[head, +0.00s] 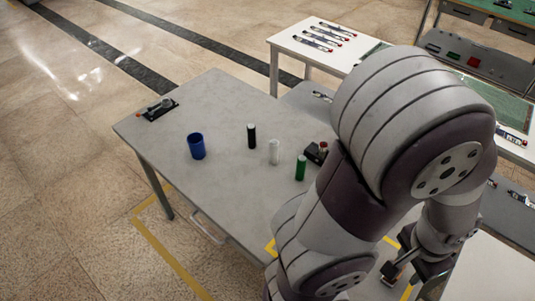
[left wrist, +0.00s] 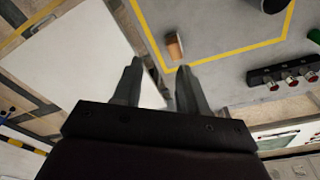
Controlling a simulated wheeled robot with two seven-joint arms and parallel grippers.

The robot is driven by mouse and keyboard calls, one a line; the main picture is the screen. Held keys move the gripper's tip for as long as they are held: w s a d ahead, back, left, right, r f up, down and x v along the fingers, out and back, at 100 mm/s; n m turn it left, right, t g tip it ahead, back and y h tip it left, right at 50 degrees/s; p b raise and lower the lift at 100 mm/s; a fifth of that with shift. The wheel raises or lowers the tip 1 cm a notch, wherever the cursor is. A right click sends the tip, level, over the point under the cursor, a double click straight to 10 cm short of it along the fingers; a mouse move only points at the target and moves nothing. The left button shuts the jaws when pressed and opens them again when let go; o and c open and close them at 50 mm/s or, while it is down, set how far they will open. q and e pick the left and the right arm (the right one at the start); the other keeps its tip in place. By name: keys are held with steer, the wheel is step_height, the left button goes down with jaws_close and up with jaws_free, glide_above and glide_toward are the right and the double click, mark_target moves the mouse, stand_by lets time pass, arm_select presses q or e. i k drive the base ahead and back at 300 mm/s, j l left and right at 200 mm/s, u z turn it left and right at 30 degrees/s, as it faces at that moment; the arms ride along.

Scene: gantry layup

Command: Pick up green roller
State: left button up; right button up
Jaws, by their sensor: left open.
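The green roller (head: 300,168) stands upright near the right side of the grey table in the head view, partly beside a small black holder. My left gripper (head: 397,268) is low at the lower right of the head view, well apart from the roller. In the left wrist view its two fingers (left wrist: 160,66) are spread, with nothing held between them. I cannot tell whether a green patch at the right edge of that view is the roller. My right gripper is not in view.
A blue cup (head: 196,146), a black roller (head: 251,136) and a white roller (head: 274,152) stand on the grey table (head: 220,105). A black holder (head: 316,153) is close to the green roller. A white table (head: 300,50) with several tools stands behind. My arm covers the table's right part.

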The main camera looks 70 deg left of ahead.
mark_target(302, 159)
steer(key=u, duration=3.15)
steer(key=i+z, duration=0.1)
steer(key=z, duration=0.25)
steer(key=i+j+z, duration=0.1)
steer(key=z, duration=0.3)
steer(key=i+j+z, duration=0.15)
steer(key=z, duration=0.2)
steer(key=i+j+z, duration=0.1)
steer(key=j+z, duration=0.35)
steer(key=j, duration=0.3)
steer(key=j+z, duration=0.45)
steer(key=j, duration=0.3)
steer(key=z, duration=0.95)
